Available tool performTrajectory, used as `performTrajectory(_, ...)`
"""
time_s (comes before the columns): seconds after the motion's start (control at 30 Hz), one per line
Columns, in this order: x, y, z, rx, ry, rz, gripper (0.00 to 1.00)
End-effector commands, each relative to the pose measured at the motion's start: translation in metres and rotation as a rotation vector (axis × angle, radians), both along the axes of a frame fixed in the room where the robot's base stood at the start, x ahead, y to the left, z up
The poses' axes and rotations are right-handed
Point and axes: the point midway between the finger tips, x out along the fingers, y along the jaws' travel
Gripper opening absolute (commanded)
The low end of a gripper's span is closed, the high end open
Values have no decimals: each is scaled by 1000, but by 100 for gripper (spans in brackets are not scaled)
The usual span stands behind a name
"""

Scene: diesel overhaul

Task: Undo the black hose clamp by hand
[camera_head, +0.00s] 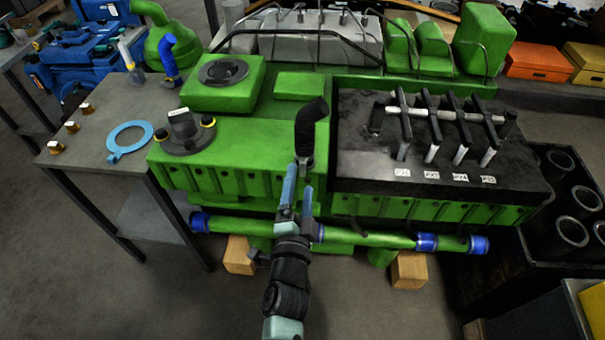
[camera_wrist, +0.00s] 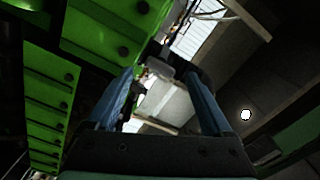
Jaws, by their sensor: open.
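A black elbow hose (camera_head: 311,122) stands on the front of the green engine (camera_head: 235,155), left of the black cover. A small clamp (camera_head: 304,160) shows at its lower end, just above my fingertips. My gripper (camera_head: 299,182) is open, its two blue fingers pointing up toward the clamp from the front. In the wrist view, my gripper's blue fingers (camera_wrist: 163,85) stand apart with a small grey piece, perhaps the clamp, beyond and between the tips. The clamp's details are too small and dark to make out.
A black cover (camera_head: 365,165) with rods and labels lies on the engine at right. A green pipe (camera_head: 350,237) with blue ends runs along the front.

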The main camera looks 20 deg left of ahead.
Motion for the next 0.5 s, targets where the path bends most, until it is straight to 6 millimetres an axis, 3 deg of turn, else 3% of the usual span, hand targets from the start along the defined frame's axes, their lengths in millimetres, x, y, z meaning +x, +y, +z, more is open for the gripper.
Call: performTrajectory(0.5,0,1,0,1118,323,2,85)
